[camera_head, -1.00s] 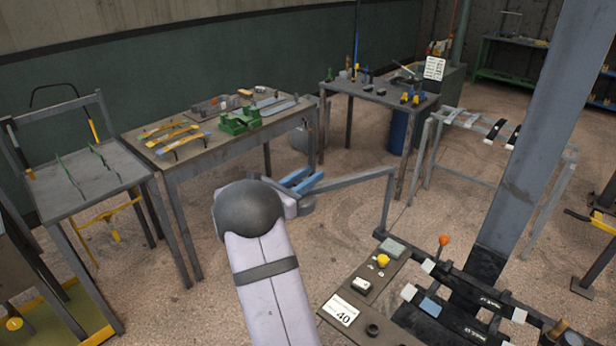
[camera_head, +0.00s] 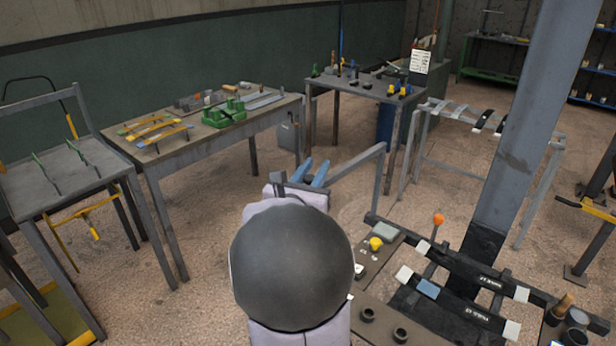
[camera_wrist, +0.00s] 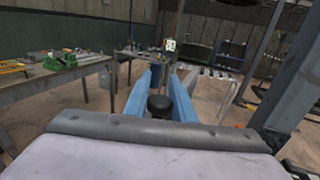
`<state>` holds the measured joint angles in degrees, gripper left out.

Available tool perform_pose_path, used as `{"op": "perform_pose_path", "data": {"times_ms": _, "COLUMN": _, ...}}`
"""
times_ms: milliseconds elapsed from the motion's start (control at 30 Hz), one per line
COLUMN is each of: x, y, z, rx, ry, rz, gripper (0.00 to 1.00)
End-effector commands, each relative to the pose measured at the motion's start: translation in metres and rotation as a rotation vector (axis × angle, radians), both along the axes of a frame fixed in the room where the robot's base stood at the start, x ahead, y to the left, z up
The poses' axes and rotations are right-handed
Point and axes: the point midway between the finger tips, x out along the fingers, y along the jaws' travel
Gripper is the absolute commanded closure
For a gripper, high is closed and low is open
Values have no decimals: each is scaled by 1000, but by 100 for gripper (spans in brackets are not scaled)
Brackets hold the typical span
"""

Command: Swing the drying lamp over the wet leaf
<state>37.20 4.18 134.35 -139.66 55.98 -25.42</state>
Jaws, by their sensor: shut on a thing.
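My gripper (camera_head: 312,172) has two blue fingers, pointing away from the camera. In the wrist view the fingers (camera_wrist: 163,78) stand on either side of a round black knob (camera_wrist: 158,104), and the gripper is shut on it. A grey bent bar (camera_head: 357,162) runs right from beside the fingers, then turns down. It looks like the lamp's swing arm, but I cannot make out a lamp head. Dark leaf springs (camera_head: 462,313) lie on the rack at lower right. I cannot tell which leaf is wet. My own arm hides the floor below the gripper.
A grey post (camera_head: 525,120) rises behind the rack. An orange-knobbed lever (camera_head: 438,220) stands at the rack. A bench with green fixtures (camera_head: 222,112) is at left, a tool table (camera_head: 365,87) at back. A stand with leaves (camera_head: 465,115) is at back right.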

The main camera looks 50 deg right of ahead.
Motion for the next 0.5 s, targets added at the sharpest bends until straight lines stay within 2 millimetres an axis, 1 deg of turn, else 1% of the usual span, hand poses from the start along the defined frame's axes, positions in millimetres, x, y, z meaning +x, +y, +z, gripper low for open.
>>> {"op": "perform_pose_path", "data": {"times_ms": 33, "x": -7, "y": 0, "z": -4, "rx": -6, "ry": -7, "rz": 10, "gripper": 100}}
{"op": "perform_pose_path", "data": {"times_ms": 200, "x": -20, "y": 1, "z": -5, "rx": -7, "ry": -7, "rz": 57, "gripper": 100}}
{"op": "perform_pose_path", "data": {"times_ms": 500, "x": -37, "y": 2, "z": -4, "rx": -7, "ry": -4, "rz": 126, "gripper": 100}}
